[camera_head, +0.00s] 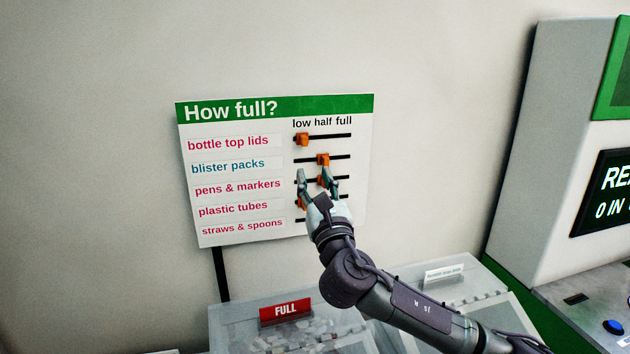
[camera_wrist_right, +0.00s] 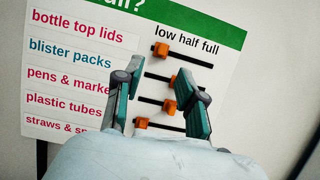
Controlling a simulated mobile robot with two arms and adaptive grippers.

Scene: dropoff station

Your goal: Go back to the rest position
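A white board (camera_head: 240,222) with a green "How full?" header is on the wall. It has a row of black slots with orange sliders under "low half full". The bottle top lids slider (camera_head: 302,139) is at low. The blister packs slider (camera_head: 323,159) is near half, as is the pens & markers slider (camera_wrist_right: 169,106). The plastic tubes slider (camera_wrist_right: 141,123) is at low. The straws & spoons slider is hidden. My right gripper (camera_head: 317,178) is open in front of the lower rows; its fingers (camera_wrist_right: 155,88) stand apart with nothing held. My left gripper is out of view.
Below the board are a grey bin with a red "FULL" sign (camera_head: 286,311) and another bin with a white label (camera_head: 444,273). A grey and green machine with a dark screen (camera_head: 604,195) and blue button (camera_head: 613,327) stands at right. The wall left of the board is clear.

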